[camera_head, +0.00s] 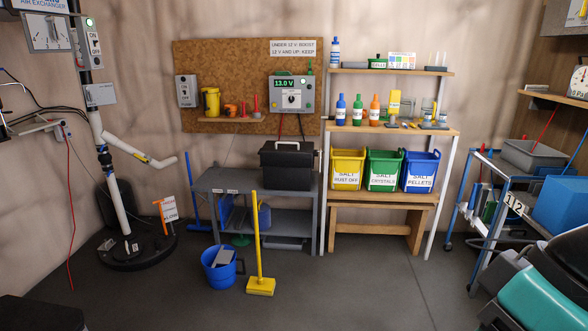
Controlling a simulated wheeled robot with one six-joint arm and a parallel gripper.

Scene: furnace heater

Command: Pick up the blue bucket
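A blue bucket (217,275) stands upright on the grey floor, left of the yellow broom (257,240). A grey object (223,257) sticks out of its top; I cannot tell what it is. The bucket is in front of a grey workbench (212,183). A blue bin labelled salt pellets (420,170) stands on the wooden shelf to the right. My gripper is not in view.
The floor (360,290) in front of the bucket is clear. A round black base with a white pipe (118,180) stands to the left. A blue-framed cart (485,215) and a teal object (545,300) are at the right.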

